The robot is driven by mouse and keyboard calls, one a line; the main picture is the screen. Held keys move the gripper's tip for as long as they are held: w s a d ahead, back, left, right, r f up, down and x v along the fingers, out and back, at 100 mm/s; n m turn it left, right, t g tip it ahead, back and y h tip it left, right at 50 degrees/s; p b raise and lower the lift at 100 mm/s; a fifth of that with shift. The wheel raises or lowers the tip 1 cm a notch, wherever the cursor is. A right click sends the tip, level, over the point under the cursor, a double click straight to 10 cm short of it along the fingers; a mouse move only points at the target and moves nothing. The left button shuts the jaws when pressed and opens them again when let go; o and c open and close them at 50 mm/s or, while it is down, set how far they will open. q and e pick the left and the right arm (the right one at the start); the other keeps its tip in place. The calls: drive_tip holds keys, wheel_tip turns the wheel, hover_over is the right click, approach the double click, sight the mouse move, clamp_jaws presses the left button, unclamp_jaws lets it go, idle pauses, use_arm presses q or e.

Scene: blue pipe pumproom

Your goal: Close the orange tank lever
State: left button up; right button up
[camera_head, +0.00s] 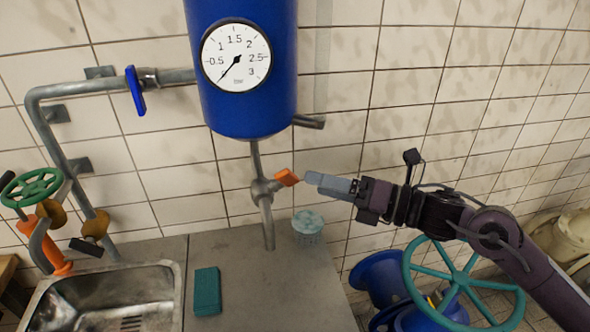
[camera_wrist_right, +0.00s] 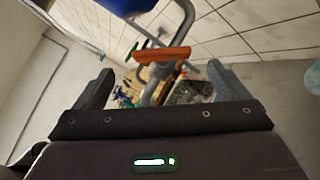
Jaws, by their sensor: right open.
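The orange tank lever (camera_head: 287,177) sits on the valve of the grey pipe below the blue tank (camera_head: 240,110). In the head view it points out to the right of the pipe. My right gripper (camera_head: 312,179) comes in from the right, with its fingertips close to the lever's outer end. In the right wrist view the lever (camera_wrist_right: 161,54) lies crosswise ahead of the two spread fingers (camera_wrist_right: 158,75), and nothing is held between them. I cannot tell whether a fingertip touches the lever. My left gripper is not in view.
A grey counter (camera_head: 240,245) lies below, with a teal sponge (camera_head: 207,291) and a pale round brush (camera_head: 308,226). A metal sink (camera_head: 115,297) is at left. A blue valve handle (camera_head: 136,90) is on the left pipe. A large teal handwheel (camera_head: 463,281) stands under my right arm.

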sight(295, 178)
drive_tip(key=p+x, duration=0.2)
drive_tip(key=x, duration=0.3)
drive_tip(key=shift+w+a, duration=0.2)
drive_tip(key=shift+w, duration=0.15)
drive_tip(key=shift+a, duration=0.4)
drive_tip(key=shift+c, duration=0.3)
drive_tip(key=c, duration=0.9)
